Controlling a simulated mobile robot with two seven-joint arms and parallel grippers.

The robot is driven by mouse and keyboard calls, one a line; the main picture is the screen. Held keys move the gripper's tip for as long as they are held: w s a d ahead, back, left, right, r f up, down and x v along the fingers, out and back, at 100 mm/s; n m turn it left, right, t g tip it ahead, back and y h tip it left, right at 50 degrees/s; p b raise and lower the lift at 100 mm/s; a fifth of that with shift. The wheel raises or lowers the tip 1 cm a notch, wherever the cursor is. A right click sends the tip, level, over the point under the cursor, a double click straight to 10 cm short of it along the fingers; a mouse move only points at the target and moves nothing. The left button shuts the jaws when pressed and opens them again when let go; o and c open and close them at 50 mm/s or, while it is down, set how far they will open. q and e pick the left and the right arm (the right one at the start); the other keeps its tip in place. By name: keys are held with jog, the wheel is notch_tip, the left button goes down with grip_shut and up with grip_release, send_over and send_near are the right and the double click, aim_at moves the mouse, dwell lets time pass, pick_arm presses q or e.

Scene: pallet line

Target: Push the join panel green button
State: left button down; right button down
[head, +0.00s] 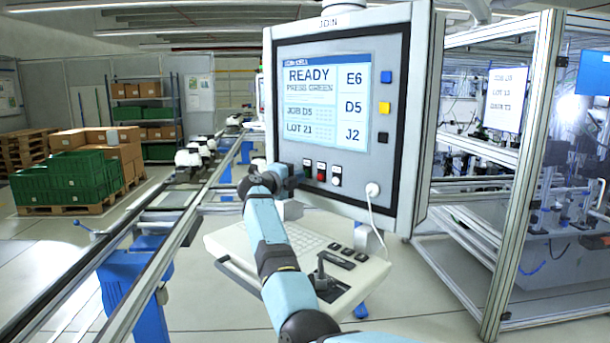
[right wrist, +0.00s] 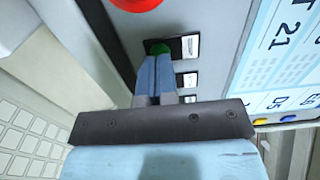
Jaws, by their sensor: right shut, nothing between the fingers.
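The JOIN panel (head: 400,150) is a grey box with a screen (head: 323,100) that reads READY, PRESS GREEN. Its green button (right wrist: 158,46) shows in the right wrist view, just at my fingertips; my gripper hides it in the head view. My right gripper (head: 294,178) is shut and empty in front of the panel's lower left. In the right wrist view its fingertips (right wrist: 157,60) overlap the lower edge of the green button; I cannot tell whether they press it. My left gripper is not in view.
A large red knob (right wrist: 137,3) is close to the green button. A keyboard shelf (head: 345,270) juts out below; a white cable (head: 374,210) hangs at the right.

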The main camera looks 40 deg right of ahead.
jog(key=shift+w+d, duration=0.15)
jog(key=shift+d, duration=0.65)
jog(key=shift+a, duration=0.1)
dwell(0.3)
jog(key=a, duration=0.2)
jog(key=s+a+p, duration=0.1)
jog(key=a, duration=0.1)
jog(key=shift+a, duration=0.35)
dwell(0.5)
